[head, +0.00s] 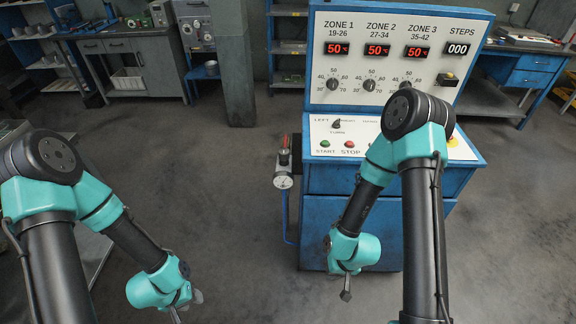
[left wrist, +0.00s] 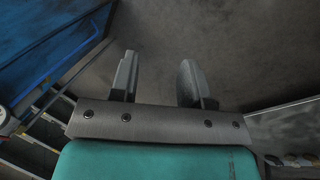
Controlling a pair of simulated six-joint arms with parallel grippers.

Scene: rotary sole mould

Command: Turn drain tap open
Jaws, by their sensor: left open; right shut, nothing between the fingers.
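A small valve with a red handle (head: 285,141) is mounted on the left side of the blue machine (head: 330,240), above a round white gauge (head: 283,181). I cannot tell for sure that this valve is the drain tap. A thin blue pipe (head: 286,225) runs down below the gauge. My left gripper (head: 186,308) is low, left of the machine and apart from it. In the left wrist view its two fingers (left wrist: 158,57) are spread with bare floor between them. My right gripper (head: 346,293) is shut and empty, pointing down in front of the machine.
The machine's sloped panel carries a green start button (head: 325,143), a red stop button (head: 349,144) and a black selector (head: 336,124). Behind it stands a display panel (head: 340,63) with zone knobs. The floor (head: 220,190) left of the machine is clear.

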